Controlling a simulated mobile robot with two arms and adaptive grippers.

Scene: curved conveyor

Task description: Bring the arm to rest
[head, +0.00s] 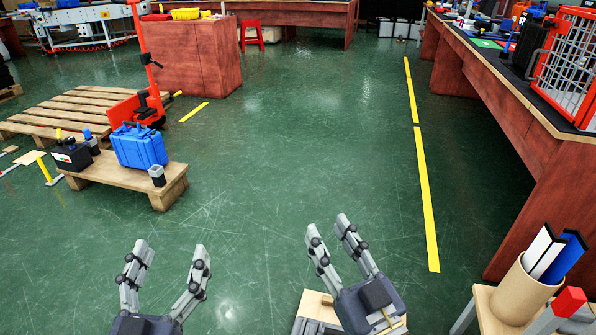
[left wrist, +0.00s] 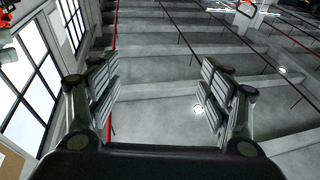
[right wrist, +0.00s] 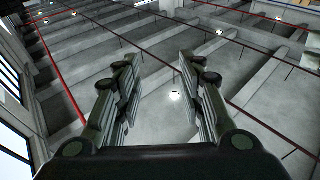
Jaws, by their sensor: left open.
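My left gripper (head: 170,262) is at the bottom left of the head view, open and empty, its fingers pointing up. It also shows in the left wrist view (left wrist: 160,95), with a wide gap between its fingers and the ceiling and windows behind. My right gripper (head: 328,226) is at the bottom centre of the head view, tilted to the left, with its two fingers apart. In the right wrist view (right wrist: 155,80) its fingers are spread, with nothing between them and only ceiling behind. Neither gripper touches anything.
A wooden bench (head: 168,190) with a blue case (head: 138,148) stands at left, before pallets (head: 65,108). A long workbench (head: 520,110) runs along the right. A cardboard tube (head: 518,292) holding flat pieces stands at the lower right. The green floor (head: 300,130) between is clear.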

